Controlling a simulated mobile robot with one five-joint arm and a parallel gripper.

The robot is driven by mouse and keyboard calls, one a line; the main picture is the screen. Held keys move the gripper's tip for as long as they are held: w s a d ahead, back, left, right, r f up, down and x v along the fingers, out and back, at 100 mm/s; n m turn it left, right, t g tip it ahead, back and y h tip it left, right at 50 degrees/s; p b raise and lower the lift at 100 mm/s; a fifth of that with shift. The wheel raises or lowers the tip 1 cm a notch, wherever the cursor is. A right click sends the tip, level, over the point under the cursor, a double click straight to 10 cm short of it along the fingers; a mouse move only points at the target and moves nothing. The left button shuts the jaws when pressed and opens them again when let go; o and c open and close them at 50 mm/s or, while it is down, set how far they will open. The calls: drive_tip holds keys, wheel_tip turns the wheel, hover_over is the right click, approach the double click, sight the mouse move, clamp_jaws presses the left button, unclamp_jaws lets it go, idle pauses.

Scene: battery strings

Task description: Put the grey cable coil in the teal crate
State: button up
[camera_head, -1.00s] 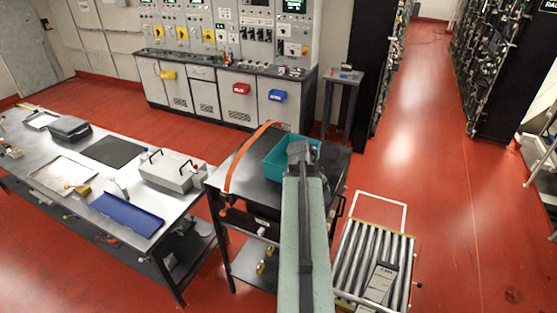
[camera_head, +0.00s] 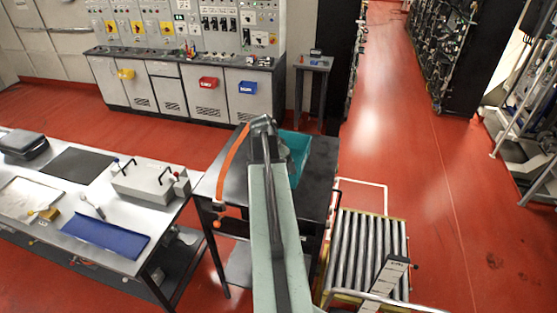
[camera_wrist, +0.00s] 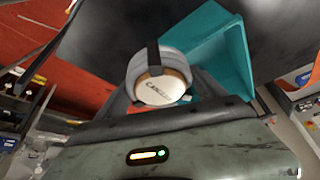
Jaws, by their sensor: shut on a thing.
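The grey cable coil (camera_wrist: 180,62), with a black tie and a round white label, shows in the wrist view. My gripper (camera_wrist: 165,88) is shut on it. The teal crate (camera_wrist: 238,58) lies just behind and to the right of the coil in that view, and the coil overlaps its near left side. I cannot tell the coil's height over the crate. In the head view the teal crate (camera_head: 300,145) stands on a dark table, partly hidden behind my arm. A grey part beside it there is too small to tell as coil or gripper.
The dark table (camera_head: 318,180) has an orange strap (camera_head: 232,162) along its left side. A steel bench (camera_head: 95,215) with a blue tray (camera_head: 105,234) and a grey box (camera_head: 150,184) stands to the left. A roller conveyor (camera_head: 365,250) stands front right. Red floor is open on the right.

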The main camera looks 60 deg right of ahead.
drive_tip(key=w+d, duration=0.6)
drive_tip(key=d, duration=0.1)
drive_tip(key=shift+s+d+f+b, duration=0.1)
drive_tip(key=shift+s+f+b, duration=0.05)
drive_tip(key=shift+f+b, duration=1.25)
drive_tip(key=shift+s+f+b, duration=0.1)
drive_tip(key=shift+f+b, duration=1.25)
drive_tip(key=shift+f, duration=0.05)
drive_tip(key=o, duration=1.8)
drive_tip(key=shift+r, duration=0.1)
drive_tip(key=shift+r, duration=0.1)
drive_tip(key=s+d+p+v, duration=0.1)
drive_tip(key=p+v, duration=0.6)
drive_tip(key=w+a+b, duration=0.1)
drive_tip(key=w+a, duration=0.2)
drive_tip(key=a, duration=0.9)
drive_tip(key=shift+f, duration=0.45)
